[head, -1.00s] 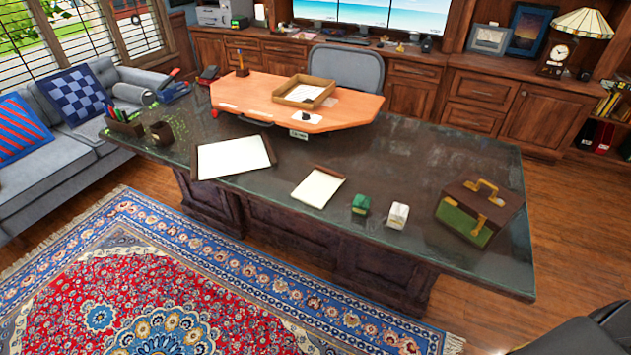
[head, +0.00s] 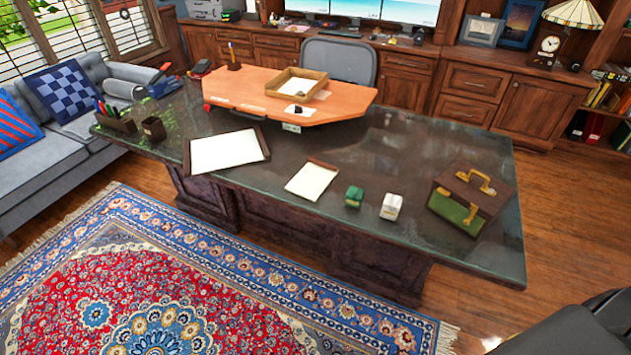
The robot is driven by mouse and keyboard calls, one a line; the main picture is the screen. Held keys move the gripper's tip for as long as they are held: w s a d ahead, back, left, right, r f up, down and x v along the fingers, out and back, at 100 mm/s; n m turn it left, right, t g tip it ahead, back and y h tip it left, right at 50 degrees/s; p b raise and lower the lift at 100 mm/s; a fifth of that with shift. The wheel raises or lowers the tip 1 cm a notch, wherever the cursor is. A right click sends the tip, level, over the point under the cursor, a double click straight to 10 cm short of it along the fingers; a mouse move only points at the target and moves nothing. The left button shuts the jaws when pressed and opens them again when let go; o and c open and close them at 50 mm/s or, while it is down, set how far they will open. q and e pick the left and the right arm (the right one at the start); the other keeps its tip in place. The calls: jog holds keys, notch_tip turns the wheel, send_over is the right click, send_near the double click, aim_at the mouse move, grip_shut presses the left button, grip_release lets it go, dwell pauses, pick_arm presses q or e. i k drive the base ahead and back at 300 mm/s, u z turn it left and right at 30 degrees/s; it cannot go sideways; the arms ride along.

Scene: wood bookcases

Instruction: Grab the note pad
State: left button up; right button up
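A small white note pad (head: 311,181) with a brown strip along its top edge lies flat near the front edge of the dark desk (head: 400,150). A larger white pad (head: 224,152) with dark strips at its ends lies to its left on the same desk. I cannot tell from the picture alone which one is meant by the note pad. Neither of my grippers is in view.
Green (head: 354,196) and white (head: 391,206) small boxes and a brown-green case (head: 470,197) stand right of the small pad. An orange raised board (head: 250,88) holds a paper tray (head: 297,95). A patterned rug (head: 200,270) covers open floor in front. A grey sofa (head: 50,165) is left.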

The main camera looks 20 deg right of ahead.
aim_at(313, 178)
jog(key=z, duration=0.55)
jog(key=k, duration=0.65)
jog(key=z, duration=1.15)
jog(key=i, duration=1.3)
jog(key=u, duration=0.25)
